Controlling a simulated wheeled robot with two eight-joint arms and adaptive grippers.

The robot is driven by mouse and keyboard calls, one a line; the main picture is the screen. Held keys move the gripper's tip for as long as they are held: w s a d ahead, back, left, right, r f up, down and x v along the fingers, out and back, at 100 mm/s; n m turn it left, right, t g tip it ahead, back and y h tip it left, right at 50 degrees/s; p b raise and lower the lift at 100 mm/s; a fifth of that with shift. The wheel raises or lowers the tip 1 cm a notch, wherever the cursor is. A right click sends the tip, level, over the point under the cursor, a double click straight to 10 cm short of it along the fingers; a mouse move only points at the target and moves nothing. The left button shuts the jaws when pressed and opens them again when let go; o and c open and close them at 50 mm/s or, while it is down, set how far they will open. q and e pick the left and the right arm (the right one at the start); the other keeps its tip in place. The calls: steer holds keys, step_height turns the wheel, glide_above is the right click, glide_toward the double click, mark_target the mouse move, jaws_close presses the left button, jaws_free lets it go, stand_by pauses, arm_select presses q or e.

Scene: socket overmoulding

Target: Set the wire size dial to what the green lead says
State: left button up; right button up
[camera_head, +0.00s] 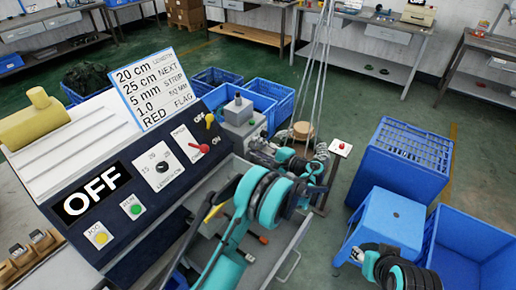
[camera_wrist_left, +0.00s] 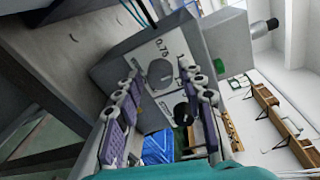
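In the left wrist view a grey box (camera_wrist_left: 118,66) has a white face with a round grey dial (camera_wrist_left: 160,73), marked 0.75 beside it. A darker knob (camera_wrist_left: 182,113) sits below it on the same face. My left gripper (camera_wrist_left: 159,78) is open, its fingers on either side of the dial; contact cannot be told. In the head view my left gripper (camera_head: 312,168) is small and partly hidden by its wrist. My right gripper (camera_head: 352,254) is at the lower right, its fingers unclear. I cannot make out the green lead or the dial's pointer.
A control panel (camera_head: 115,230) reads OFF and carries a length dial (camera_head: 162,167), a red lever (camera_head: 198,151) and buttons. A card (camera_head: 155,88) lists 20 cm, 25 cm, 5 mm, 1.0 sq mm and red flag. Blue crates (camera_head: 400,160) stand on the right.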

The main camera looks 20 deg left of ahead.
arm_select(q)
steer(key=v, duration=1.2)
stand_by(0.5)
